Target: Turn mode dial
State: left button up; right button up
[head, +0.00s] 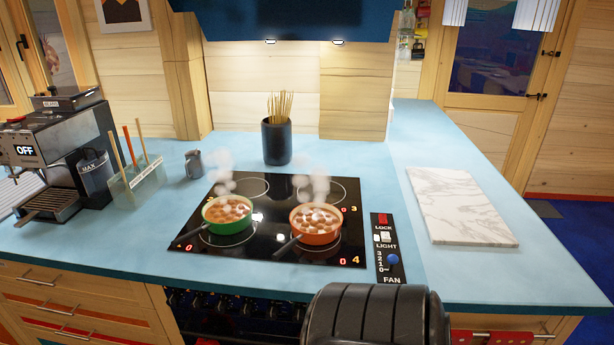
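No dial marked "mode" can be made out. A black control panel (387,248) lies flat on the blue counter, right of the cooktop. It has a round blue knob (393,258) beside a 0 to 3 scale above the word FAN, a white switch by LIGHT, and a red part by LOCK. A coffee machine (62,150) stands at the left with an OFF display; no dial on it is clear. A black rounded part of my own body rises at the bottom centre, just in front of the panel. Neither gripper is in view.
On the black cooktop (270,188), a green pot (228,218) and an orange pot (314,238) steam, handles toward the front left. A dark utensil jar (276,143) stands behind. A marble board (460,205) lies at right. Bare counter (405,150) lies behind the panel.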

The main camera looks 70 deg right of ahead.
aim_at(271, 313)
jog(key=z, duration=2)
